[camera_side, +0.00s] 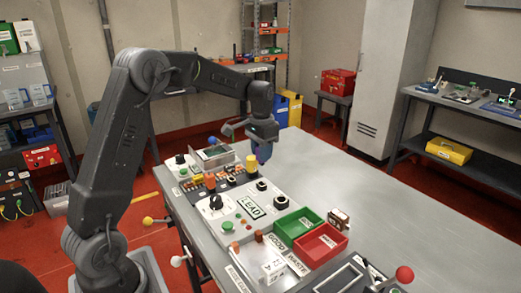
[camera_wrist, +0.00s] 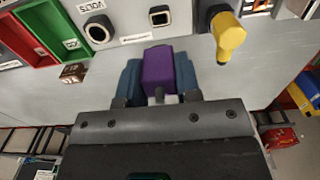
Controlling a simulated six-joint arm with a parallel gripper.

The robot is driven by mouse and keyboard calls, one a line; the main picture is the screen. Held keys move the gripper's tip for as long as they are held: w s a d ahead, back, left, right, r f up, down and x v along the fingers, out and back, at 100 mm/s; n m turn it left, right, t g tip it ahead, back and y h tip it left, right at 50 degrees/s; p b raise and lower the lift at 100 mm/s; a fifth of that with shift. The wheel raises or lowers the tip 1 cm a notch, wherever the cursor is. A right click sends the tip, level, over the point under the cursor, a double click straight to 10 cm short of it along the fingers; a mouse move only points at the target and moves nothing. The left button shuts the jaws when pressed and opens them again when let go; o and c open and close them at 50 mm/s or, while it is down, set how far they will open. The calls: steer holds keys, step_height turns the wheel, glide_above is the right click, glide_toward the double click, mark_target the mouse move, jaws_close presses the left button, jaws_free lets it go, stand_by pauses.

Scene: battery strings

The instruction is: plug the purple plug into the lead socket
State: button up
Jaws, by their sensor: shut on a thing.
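My gripper (camera_side: 263,143) is shut on the purple plug (camera_wrist: 158,70), with a blue-grey finger on each side of it in the wrist view. In the side view the plug (camera_side: 263,156) is a small dark purple shape below the gripper, held above the table. Two sockets stand on the panel: a square-holed one (camera_wrist: 159,16) almost straight ahead of the plug and a round-holed one (camera_wrist: 98,30) labelled VOLTS to its left. The plug is apart from both. The label near the square socket is too small to read.
A yellow plug (camera_wrist: 228,37) stands right of the square socket. A green bin (camera_side: 297,224) and a red bin (camera_side: 320,245) lie beside the panel, with a small brown box (camera_side: 339,219) near them. The tabletop right of the sockets is clear.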

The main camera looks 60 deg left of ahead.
mark_target(262, 165)
steer(key=shift+f, duration=2.7)
steer(key=shift+f, duration=1.5)
steer(key=o, duration=1.1)
step_height(262, 165, up, 14)
steer(key=shift+f, duration=0.1)
steer(key=s+d+r+t, duration=0.2)
steer(key=s+d+r, duration=0.1)
steer(key=s+d, duration=0.55)
steer(key=s+d+r+t, duration=0.2)
steer(key=s+d+r, duration=0.1)
steer(key=s+d, duration=0.5)
steer(key=shift+t, duration=0.8)
steer(key=s+f, duration=0.1)
steer(key=s, duration=0.2)
steer(key=s+d+f, duration=0.1)
steer(key=s, duration=0.1)
steer(key=s+d+f, duration=0.1)
steer(key=s, duration=0.2)
steer(key=shift+s+f, duration=0.2)
steer(key=shift+s, duration=0.15)
